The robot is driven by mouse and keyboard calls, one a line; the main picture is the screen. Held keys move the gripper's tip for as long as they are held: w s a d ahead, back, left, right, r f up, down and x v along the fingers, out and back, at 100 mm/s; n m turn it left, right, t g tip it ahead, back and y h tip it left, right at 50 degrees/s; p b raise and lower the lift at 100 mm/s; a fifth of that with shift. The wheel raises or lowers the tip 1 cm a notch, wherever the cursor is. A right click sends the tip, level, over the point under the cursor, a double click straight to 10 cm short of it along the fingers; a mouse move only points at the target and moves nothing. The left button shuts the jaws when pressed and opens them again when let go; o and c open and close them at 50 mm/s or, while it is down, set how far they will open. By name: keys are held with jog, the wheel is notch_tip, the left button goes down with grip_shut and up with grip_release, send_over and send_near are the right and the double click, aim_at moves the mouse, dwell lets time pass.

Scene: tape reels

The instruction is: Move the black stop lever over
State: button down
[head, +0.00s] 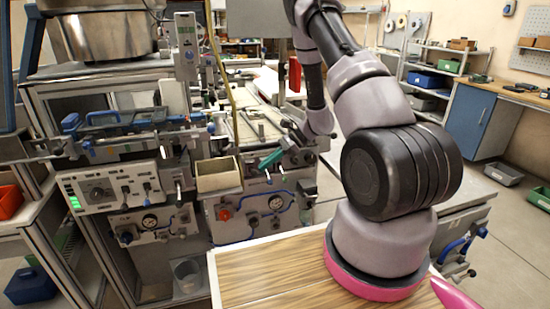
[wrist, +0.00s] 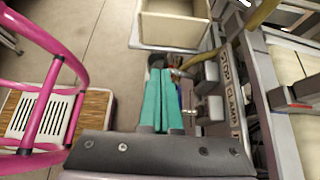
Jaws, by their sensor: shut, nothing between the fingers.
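My gripper (head: 266,162) has teal fingers and hangs over the machine, just right of a tan open box. In the wrist view, my gripper (wrist: 160,72) has its fingers together with nothing between them. A grey plate lettered STOP CLAMP (wrist: 229,80) stands just right of the fingers. Grey knob-like fittings (wrist: 210,108) sit between the fingers and this plate. I cannot pick out the black stop lever with certainty; the fingers may hide part of it.
The tan box (head: 219,177) is close to the fingertips, and it also shows in the wrist view (wrist: 172,32). A control panel (head: 112,188) with knobs is at left. A wood-topped surface (head: 262,275) lies in front. Pink tubing (wrist: 50,100) runs along the wrist view's left.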

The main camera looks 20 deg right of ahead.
jog(key=shift+a+f, duration=0.2)
dwell(0.4)
jog(key=f+n+t, duration=0.1)
jog(key=s+f+n+t, duration=0.1)
jog(key=f, duration=0.1)
jog(key=shift+s+f+t, duration=0.1)
jog(key=shift+s+t, duration=0.1)
jog(key=shift+t, duration=0.2)
dwell(0.4)
jog(key=shift+r, duration=0.8)
